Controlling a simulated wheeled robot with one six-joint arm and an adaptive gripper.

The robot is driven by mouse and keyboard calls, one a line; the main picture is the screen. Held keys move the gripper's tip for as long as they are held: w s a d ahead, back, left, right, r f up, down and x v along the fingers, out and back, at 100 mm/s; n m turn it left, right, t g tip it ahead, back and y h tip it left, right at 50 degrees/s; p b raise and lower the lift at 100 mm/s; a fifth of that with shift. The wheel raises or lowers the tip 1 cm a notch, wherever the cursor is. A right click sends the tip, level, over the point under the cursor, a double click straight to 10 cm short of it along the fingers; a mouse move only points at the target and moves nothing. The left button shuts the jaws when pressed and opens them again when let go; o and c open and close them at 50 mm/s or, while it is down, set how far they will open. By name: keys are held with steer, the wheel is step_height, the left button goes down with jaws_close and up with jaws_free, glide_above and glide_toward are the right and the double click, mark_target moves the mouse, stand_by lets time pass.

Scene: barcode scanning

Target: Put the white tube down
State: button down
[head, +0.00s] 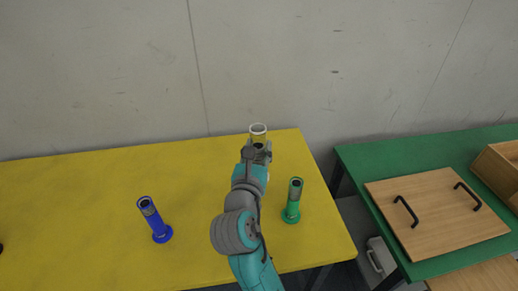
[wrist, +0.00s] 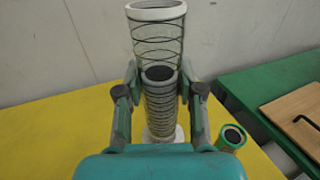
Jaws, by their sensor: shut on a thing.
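The white tube (wrist: 156,38) is a clear cylinder with a white rim, dark rings and a dark inner piece. It stands upright between the fingers of my gripper (wrist: 158,92) in the wrist view. My gripper is shut on it. In the head view the tube's white top (head: 258,130) shows just beyond my gripper (head: 258,150), near the back edge of the yellow table (head: 90,190). Its white base (wrist: 150,136) is partly hidden by my gripper. I cannot tell whether the base touches the table.
A green tube (head: 293,200) stands close to the right of my arm. A blue tube (head: 154,219) stands to the left. A green table (head: 450,155) with a wooden board (head: 435,215) is at right, past a gap. A grey wall (head: 100,70) rises behind.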

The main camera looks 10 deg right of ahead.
steer(key=s+a+f+n+y, duration=0.2)
steer(key=s+a+f+y, duration=0.15)
steer(key=a+f, duration=0.5)
step_height(320, 180, down, 8)
steer(key=a, duration=0.1)
steer(key=shift+a+t+h, duration=0.3)
steer(key=shift+h, duration=0.05)
steer(key=c, duration=0.7)
jaws_free()
steer(key=shift+f, duration=0.15)
